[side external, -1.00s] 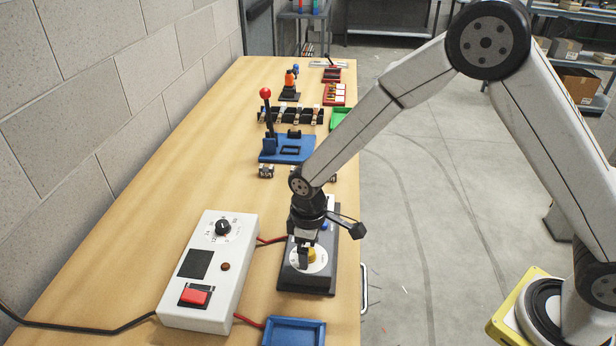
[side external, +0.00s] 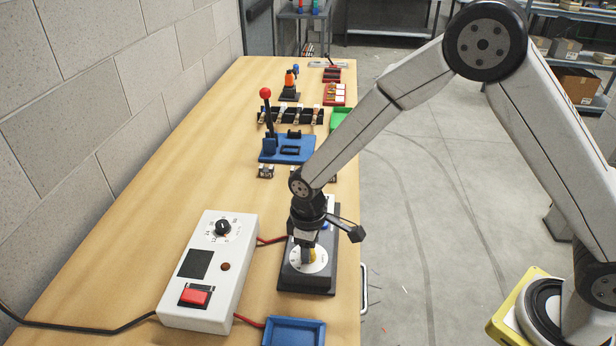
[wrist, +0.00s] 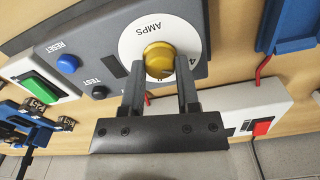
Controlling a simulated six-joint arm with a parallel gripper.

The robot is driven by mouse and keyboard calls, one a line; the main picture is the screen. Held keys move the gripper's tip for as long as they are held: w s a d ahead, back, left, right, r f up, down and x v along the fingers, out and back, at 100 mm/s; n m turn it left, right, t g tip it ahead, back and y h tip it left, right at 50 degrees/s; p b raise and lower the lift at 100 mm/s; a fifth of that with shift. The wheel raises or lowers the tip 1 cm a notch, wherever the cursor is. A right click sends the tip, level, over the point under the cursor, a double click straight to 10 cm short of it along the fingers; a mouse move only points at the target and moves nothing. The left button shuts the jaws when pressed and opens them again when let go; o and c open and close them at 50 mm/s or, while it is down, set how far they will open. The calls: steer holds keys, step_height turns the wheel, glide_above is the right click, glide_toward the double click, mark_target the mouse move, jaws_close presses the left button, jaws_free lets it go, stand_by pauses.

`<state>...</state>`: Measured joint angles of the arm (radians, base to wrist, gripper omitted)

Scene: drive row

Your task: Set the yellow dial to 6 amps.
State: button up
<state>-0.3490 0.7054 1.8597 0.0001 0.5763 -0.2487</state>
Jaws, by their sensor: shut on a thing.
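The yellow dial (wrist: 158,60) sits on a round white scale plate (wrist: 130,43) marked AMPS, on a dark grey panel box (side external: 296,278). In the side view the yellow dial (side external: 312,255) is partly hidden by my gripper. My gripper (wrist: 160,82) points down at the dial with one finger on each side of it, shut on it. A "4" shows at the right of the scale; most other numbers are hidden or too small to read. I cannot tell the dial's setting.
The panel also carries a blue RESET button (wrist: 67,63) and a black TEST button (wrist: 99,92). A white box (side external: 206,275) with a black knob and red switch stands left of it. A blue tray (side external: 294,331) lies in front. Red cables join nearby.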

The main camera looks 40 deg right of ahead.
steer(key=m, duration=0.6)
steer(key=shift+m, duration=0.3)
steer(key=o, duration=0.5)
steer(key=shift+m, duration=0.3)
steer(key=o, duration=0.8)
steer(key=shift+c, duration=0.2)
steer(key=shift+r, duration=0.2)
steer(key=shift+r, duration=3.35)
steer(key=shift+d, duration=0.15)
steer(key=s+d+r+t, duration=0.2)
steer(key=s+d+r, duration=0.1)
steer(key=s+d, duration=1)
steer(key=shift+d+t, duration=0.3)
steer(key=shift+d, duration=0.55)
